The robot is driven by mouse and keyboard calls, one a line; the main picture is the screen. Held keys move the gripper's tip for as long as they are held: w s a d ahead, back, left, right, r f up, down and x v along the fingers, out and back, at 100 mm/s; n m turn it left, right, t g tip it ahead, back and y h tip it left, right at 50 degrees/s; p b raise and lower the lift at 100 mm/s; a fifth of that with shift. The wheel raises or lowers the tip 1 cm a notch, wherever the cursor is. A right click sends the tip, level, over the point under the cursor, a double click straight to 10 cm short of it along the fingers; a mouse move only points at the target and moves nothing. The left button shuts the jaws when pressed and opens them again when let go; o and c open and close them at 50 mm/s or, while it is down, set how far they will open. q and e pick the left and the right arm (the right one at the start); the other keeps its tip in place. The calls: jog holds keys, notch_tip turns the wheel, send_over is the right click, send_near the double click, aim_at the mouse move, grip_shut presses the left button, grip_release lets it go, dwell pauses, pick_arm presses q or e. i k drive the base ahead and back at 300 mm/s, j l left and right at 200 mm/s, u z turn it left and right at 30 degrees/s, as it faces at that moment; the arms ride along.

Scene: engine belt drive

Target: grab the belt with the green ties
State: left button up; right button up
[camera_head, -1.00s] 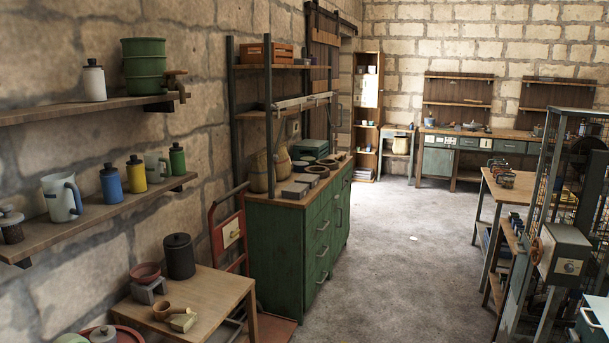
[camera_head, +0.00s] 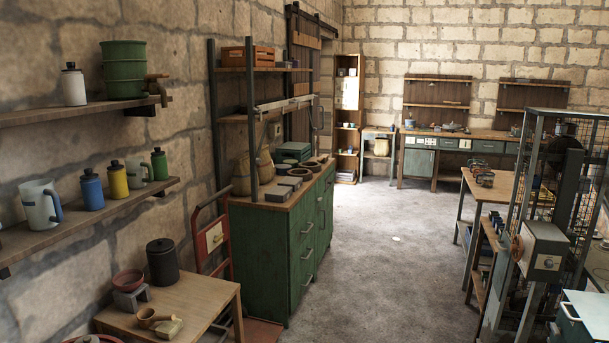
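I cannot make out a belt with green ties in the head view. Some dark round items (camera_head: 300,173) lie on top of the green cabinet (camera_head: 268,255), too small to identify. A metal box with a wheel (camera_head: 541,248) is mounted on the caged rack (camera_head: 563,190) at the right. Neither of my grippers is in view.
A wooden table (camera_head: 196,299) with a dark canister (camera_head: 162,262) is at the lower left. Wall shelves (camera_head: 100,210) hold bottles and mugs. A workbench (camera_head: 470,133) stands along the far wall. The grey floor (camera_head: 385,270) between cabinet and rack is open.

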aim_at(310, 167)
jog(key=i+l+z, duration=0.3)
jog(key=i, duration=0.55)
jog(key=i+z, duration=0.3)
jog(key=i, duration=1.45)
jog(key=i+u, duration=0.15)
jog(key=i, duration=0.8)
jog(key=i+l, duration=0.1)
jog(key=i, duration=0.8)
jog(key=i+l+u, duration=0.1)
jog(key=i, duration=0.85)
jog(key=i+u, duration=0.2)
jog(key=i, duration=0.65)
jog(key=i+l+u, duration=0.2)
jog(key=i, duration=0.65)
jog(key=j, duration=0.1)
